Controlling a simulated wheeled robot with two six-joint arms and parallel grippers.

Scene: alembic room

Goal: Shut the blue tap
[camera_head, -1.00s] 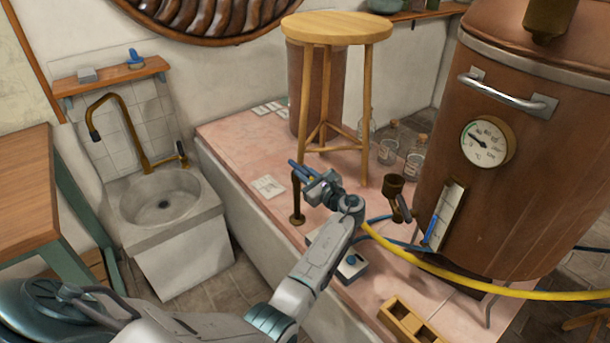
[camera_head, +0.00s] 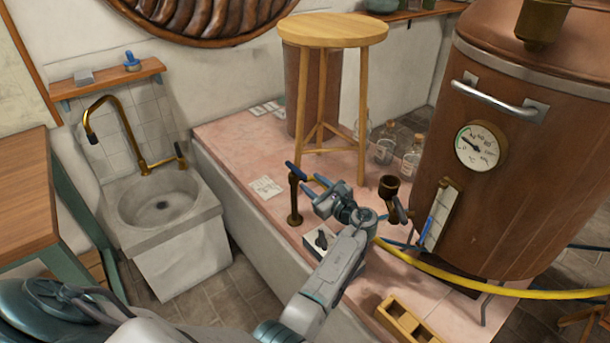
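A brown upright tap (camera_head: 295,205) stands on the pink platform, with a blue lever handle (camera_head: 296,171) slanting across its top. My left gripper (camera_head: 322,191) is just right of the tap, its fingers pointing up and left. It looks apart from the handle. My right gripper is not in view.
A wooden stool (camera_head: 333,30) stands behind the tap. A copper boiler (camera_head: 500,200) with a yellow hose (camera_head: 450,277) fills the right. A small box with a dark knob (camera_head: 320,240) lies beside my arm. A stone sink (camera_head: 160,215) is at left.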

